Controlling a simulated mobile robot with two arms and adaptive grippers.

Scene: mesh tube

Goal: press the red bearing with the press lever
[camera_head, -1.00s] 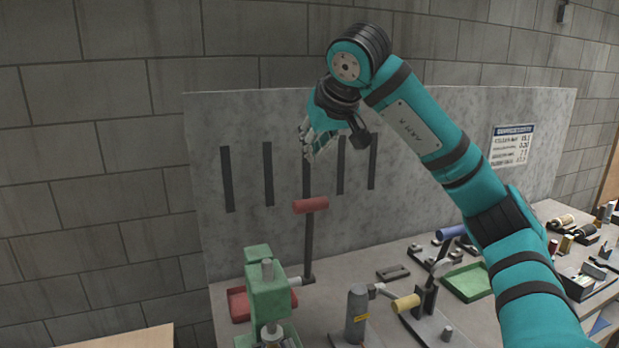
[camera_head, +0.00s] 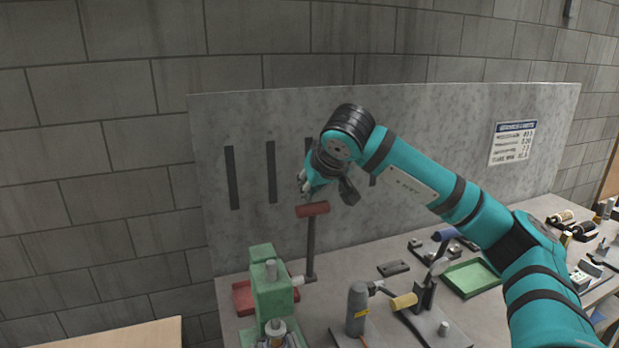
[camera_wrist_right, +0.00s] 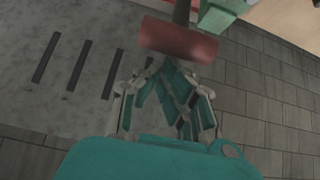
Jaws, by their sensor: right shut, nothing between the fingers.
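The press (camera_head: 268,292) is a green arbor press at the lower left of the bench in the head view. Its dark lever (camera_head: 311,249) stands upright with a red cross handle (camera_head: 312,209) on top. The handle also shows in the right wrist view (camera_wrist_right: 178,39), just beyond the fingertips. My right gripper (camera_head: 305,190) is just above the handle, pointing down, shut and empty. In the right wrist view its fingers (camera_wrist_right: 168,82) appear close to the handle; contact cannot be told. The red bearing cannot be made out. My left gripper is not in view.
A red tray (camera_head: 242,297) lies behind the press. A grey cylinder fixture (camera_head: 356,308) and a yellow-handled clamp (camera_head: 404,301) stand to its right. A green tray (camera_head: 471,279) lies farther right. A grey panel (camera_head: 250,130) stands behind the bench.

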